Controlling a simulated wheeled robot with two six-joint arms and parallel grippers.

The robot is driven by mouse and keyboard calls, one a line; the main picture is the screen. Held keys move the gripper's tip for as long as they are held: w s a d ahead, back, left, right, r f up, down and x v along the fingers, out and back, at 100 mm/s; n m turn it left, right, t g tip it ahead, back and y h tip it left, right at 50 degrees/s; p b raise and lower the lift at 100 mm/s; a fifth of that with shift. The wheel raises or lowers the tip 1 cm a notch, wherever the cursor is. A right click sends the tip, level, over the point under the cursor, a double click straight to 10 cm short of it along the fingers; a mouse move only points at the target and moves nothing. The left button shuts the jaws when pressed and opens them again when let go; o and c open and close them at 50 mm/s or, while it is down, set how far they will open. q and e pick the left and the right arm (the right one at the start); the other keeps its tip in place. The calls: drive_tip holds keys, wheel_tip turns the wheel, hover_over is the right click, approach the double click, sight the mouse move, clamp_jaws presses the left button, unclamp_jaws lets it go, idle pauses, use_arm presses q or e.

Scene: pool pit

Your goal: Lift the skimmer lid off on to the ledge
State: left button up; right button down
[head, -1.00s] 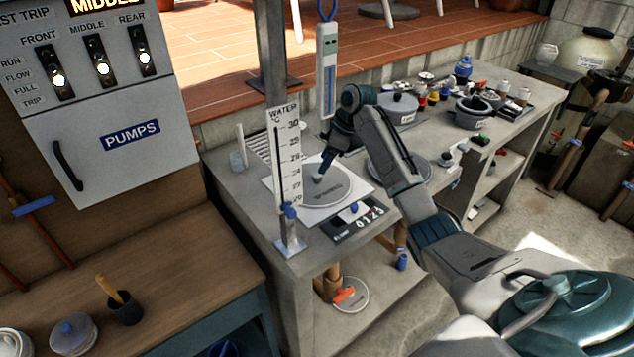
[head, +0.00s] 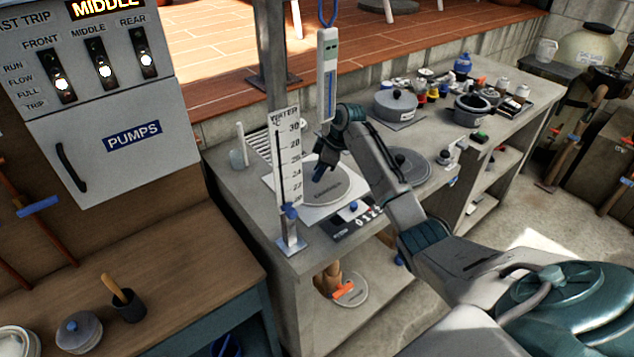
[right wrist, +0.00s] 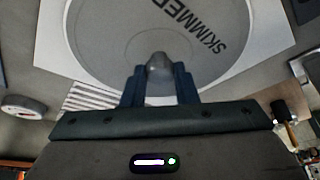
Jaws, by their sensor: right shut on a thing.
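The skimmer lid (head: 330,194) is a round grey disc lettered SKIMMER, lying within a white square plate (head: 283,192) on the grey bench. In the right wrist view the lid (right wrist: 110,35) fills the top of the picture, with a small grey knob (right wrist: 158,63) at its middle. My right gripper (head: 317,178) reaches down over the lid. In the right wrist view its two dark fingers (right wrist: 158,72) are shut on the knob. I cannot tell whether the lid is raised from its seat. My left gripper is not in view.
A white WATER scale (head: 287,160) stands at the bench's front left. A white thermometer (head: 328,75) hangs behind my right arm. A slotted grate (head: 258,147) lies left of the plate.

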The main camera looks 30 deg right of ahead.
drive_tip(key=shift+r, duration=0.1)
wheel_tip(320, 180, up, 10)
drive_tip(key=b, duration=0.2)
drive_tip(key=shift+b, duration=0.3)
